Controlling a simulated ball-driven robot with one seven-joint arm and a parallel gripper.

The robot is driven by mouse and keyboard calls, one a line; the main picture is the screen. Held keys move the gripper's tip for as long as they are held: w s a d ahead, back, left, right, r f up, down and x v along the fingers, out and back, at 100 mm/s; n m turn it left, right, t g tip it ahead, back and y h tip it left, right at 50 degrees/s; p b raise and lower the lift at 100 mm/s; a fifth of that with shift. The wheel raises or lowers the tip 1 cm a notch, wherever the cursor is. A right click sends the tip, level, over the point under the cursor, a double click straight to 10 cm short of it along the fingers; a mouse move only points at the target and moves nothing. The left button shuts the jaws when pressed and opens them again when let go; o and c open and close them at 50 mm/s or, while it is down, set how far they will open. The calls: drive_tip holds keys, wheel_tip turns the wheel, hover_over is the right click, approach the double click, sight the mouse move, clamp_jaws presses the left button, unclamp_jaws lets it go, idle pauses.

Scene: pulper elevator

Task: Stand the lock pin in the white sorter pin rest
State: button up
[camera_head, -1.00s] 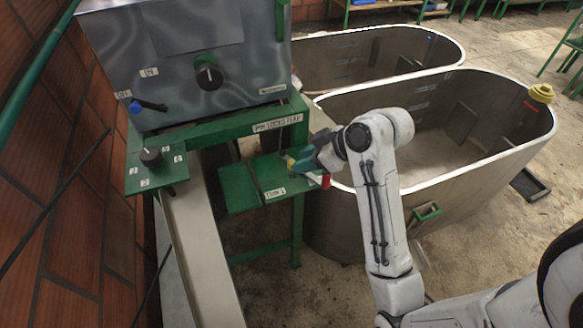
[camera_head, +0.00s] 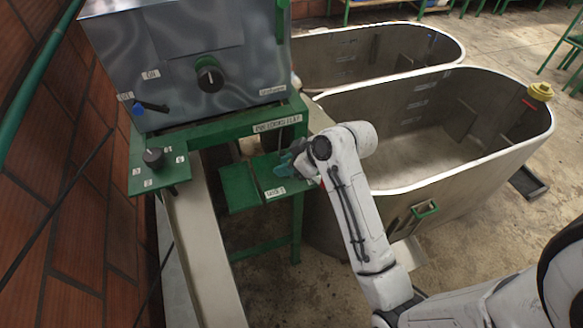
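My gripper (camera_head: 283,169), teal and dark, is at the green plate (camera_head: 270,178) on the front of the green stand, just above the white label on that plate. The wrist hides much of it, and its fingers are too small to tell open from shut. I cannot make out the lock pin; it may be hidden at the gripper. I cannot pick out the white sorter pin rest either. A label on the stand's crossbar (camera_head: 278,124) seems to speak of a pin locking a flap.
A steel machine box (camera_head: 190,50) with a black knob stands on the green stand. A brick wall (camera_head: 75,220) bounds the left.

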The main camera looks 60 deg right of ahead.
clamp_jaws()
